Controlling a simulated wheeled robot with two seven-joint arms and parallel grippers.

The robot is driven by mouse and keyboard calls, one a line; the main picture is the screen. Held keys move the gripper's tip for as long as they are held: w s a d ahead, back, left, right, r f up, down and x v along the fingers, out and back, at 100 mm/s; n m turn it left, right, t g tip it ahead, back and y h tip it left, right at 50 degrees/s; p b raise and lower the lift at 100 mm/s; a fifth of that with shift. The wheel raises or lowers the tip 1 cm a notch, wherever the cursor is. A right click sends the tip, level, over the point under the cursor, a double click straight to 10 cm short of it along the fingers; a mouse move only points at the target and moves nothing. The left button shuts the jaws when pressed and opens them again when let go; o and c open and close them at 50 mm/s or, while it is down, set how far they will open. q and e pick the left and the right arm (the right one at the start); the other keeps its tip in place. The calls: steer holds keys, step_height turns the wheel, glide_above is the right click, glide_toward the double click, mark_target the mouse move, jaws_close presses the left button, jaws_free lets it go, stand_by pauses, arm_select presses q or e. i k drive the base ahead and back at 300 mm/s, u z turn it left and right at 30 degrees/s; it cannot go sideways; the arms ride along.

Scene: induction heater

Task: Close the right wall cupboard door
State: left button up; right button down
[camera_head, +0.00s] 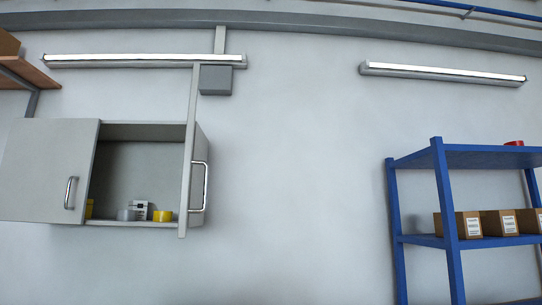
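The wall cupboard (140,127) hangs on the wall at the left of the head view. Its right door (188,150) stands open, swung out from the wall and seen almost edge-on, with a curved metal handle (205,187) on its right side. The left door (48,170) shows its flat front with an upright handle (69,193). The right half of the cupboard is open to view, with a yellow roll (162,216), a grey roll (126,215) and a small white item on its floor. Neither of my grippers is in view.
A blue shelf rack (449,220) with cardboard boxes (469,225) stands at the right. A wooden shelf (28,73) is at the upper left. Lamps (145,61) and a grey box (216,80) are on the wall. The wall between cupboard and rack is bare.

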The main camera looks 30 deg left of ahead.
mark_target(184, 211)
steer(key=z, duration=0.75)
steer(key=i, duration=0.95)
steer(key=u, duration=4.3)
steer(key=k, duration=0.65)
steer(key=z, duration=0.85)
steer(key=i, duration=0.4)
steer(key=u, duration=0.05)
